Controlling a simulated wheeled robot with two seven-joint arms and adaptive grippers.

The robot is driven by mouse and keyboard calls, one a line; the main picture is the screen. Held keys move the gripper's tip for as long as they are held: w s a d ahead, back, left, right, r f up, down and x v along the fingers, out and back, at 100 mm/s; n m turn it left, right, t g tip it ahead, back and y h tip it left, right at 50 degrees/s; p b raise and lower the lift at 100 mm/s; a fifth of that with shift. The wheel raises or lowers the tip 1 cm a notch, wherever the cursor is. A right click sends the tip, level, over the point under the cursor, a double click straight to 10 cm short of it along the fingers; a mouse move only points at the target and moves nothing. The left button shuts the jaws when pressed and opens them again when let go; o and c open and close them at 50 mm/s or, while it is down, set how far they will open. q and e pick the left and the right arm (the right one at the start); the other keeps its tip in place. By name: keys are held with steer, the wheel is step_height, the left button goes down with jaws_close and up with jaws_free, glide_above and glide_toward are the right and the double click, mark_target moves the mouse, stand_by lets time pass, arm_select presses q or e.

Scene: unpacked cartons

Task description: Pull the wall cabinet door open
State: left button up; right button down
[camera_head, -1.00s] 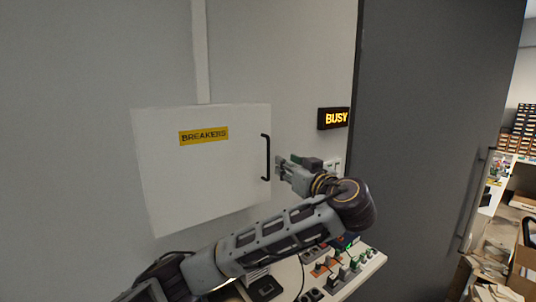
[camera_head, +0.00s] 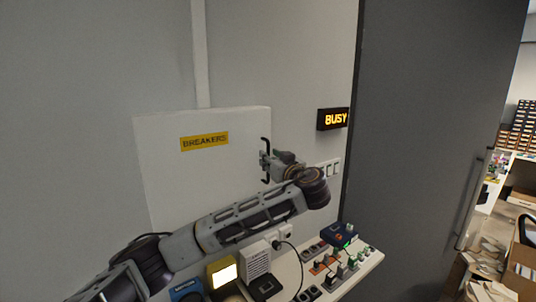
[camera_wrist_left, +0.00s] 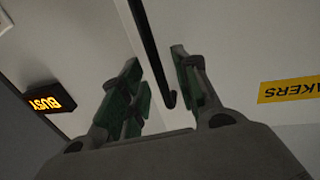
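The wall cabinet door (camera_head: 185,170) is white, with a yellow BREAKERS label (camera_head: 204,141), and looks shut. Its black bar handle (camera_head: 265,142) is at the right edge. My left gripper (camera_head: 264,163) is at the lower part of this handle and hides some of it. In the left wrist view the fingers (camera_wrist_left: 156,70) are spread apart, and the handle (camera_wrist_left: 150,50) passes between them with a gap on the left side. Whether the right finger touches the handle is unclear. My right gripper is not in view.
A lit BUSY sign (camera_head: 334,119) and white switches (camera_head: 329,168) are on the wall to the right. A dark grey door (camera_head: 430,130) stands beyond. Below my arm, a shelf (camera_head: 365,266) holds several small devices, including a lit yellow lamp (camera_head: 224,275).

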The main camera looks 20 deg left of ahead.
arm_select(q)
steer(key=shift+p+x, duration=0.3)
steer(key=shift+x, duration=0.95)
steer(key=shift+c, duration=0.4)
jaws_close()
